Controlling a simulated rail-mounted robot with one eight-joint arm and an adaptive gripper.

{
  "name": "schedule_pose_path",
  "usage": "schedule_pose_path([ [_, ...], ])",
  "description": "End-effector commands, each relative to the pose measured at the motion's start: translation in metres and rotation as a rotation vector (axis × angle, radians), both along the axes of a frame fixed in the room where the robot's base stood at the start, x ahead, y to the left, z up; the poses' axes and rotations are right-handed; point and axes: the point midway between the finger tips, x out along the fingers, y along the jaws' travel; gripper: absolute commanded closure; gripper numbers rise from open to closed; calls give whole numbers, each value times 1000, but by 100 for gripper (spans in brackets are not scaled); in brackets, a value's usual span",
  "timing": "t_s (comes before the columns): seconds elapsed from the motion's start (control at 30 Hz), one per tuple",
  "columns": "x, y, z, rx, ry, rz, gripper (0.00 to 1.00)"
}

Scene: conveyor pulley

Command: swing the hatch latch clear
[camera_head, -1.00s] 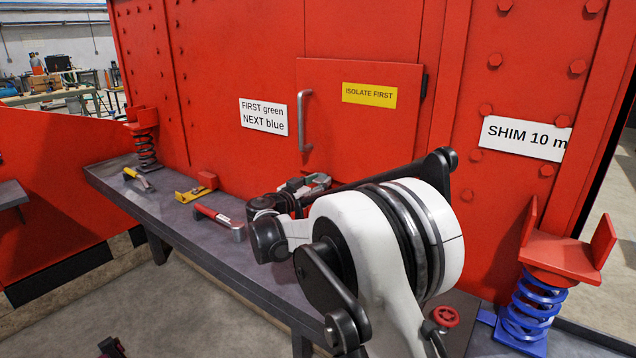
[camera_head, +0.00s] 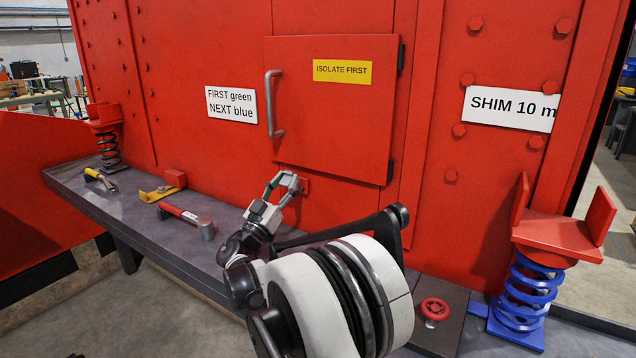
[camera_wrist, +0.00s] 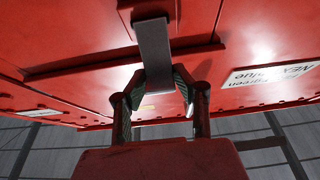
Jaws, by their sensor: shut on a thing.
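The red hatch door (camera_head: 325,125) is shut, with a grey vertical handle (camera_head: 273,104) on its left side. My gripper (camera_head: 290,182) is at the hatch's lower left corner, below the handle, pointing up toward the panel. In the wrist view a flat grey bar, which looks like the hatch latch (camera_wrist: 153,50), runs down between the two fingertips of my gripper (camera_wrist: 155,88). The fingers are shut on its lower end. In the head view my gripper hides most of the latch, so I cannot tell its angle there.
The grey bench (camera_head: 120,206) carries a red-handled hammer (camera_head: 185,219), a yellow bracket (camera_head: 157,192) and a yellow-handled tool (camera_head: 98,179). A red handwheel (camera_head: 433,310) is right of my arm. A blue spring (camera_head: 525,290) stands far right.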

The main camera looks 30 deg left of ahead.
Motion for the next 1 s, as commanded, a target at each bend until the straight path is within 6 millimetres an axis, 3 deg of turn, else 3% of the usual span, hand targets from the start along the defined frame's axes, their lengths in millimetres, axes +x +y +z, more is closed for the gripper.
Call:
schedule_pose_path([
  [0.17, -13, 12, -2, 1, -25, 18, 100],
  [0.53, -15, 13, -2, 0, -29, 20, 100],
  [0.57, -15, 13, -2, 0, -29, 20, 69],
  [0.67, -15, 13, -2, -1, -29, 19, 56],
  [1.0, -17, 14, -4, 0, -29, 21, 54],
])
